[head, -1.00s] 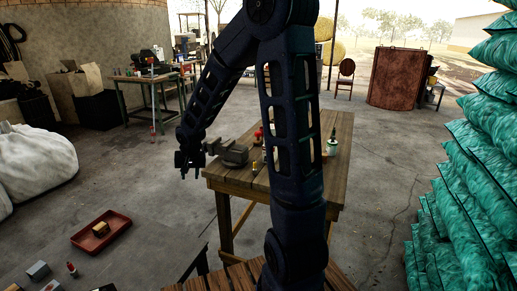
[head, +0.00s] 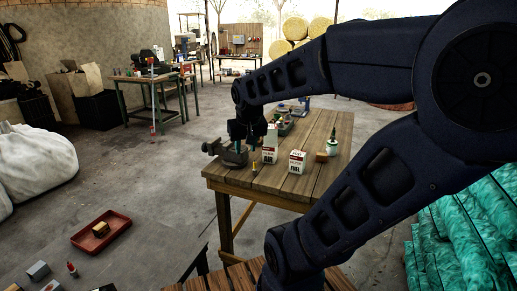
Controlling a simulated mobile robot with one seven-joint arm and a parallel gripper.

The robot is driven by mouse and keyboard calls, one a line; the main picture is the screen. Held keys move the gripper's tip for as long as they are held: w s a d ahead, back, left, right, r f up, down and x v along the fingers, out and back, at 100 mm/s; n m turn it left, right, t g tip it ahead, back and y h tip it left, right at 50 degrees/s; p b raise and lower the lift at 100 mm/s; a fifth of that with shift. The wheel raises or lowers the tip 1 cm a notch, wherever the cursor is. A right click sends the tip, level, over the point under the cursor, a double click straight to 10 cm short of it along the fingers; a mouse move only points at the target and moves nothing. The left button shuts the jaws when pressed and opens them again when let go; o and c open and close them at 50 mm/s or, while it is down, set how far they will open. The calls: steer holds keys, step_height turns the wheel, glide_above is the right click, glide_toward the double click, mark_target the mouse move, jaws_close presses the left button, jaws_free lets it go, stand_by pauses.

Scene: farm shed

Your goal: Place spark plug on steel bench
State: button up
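My gripper (head: 247,148) points down over the near left part of the wooden table, beside the grey vise. Its fingers are dark and small here, and I cannot tell whether they are open or shut. A small slim upright item (head: 254,168) with a yellowish lower part stands at the table's near edge, just below the gripper; it may be the spark plug, but it is too small to be sure. A bench with green metal legs (head: 122,100) stands at the back left with tools on it; I cannot tell whether it is the steel bench.
The wooden table (head: 290,184) holds a vise (head: 232,157), two white boxes (head: 297,162), a green-and-white bottle (head: 333,145) and a wooden block (head: 321,157). Green sacks (head: 470,235) are stacked at right.

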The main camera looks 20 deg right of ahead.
steer(key=s+d+r, duration=0.1)
steer(key=s+d, duration=0.1)
steer(key=s, duration=0.3)
steer(key=shift+s+r+n+y, duration=0.2)
steer(key=shift+s+n+y, duration=0.1)
steer(key=shift+s, duration=0.1)
stand_by(0.9)
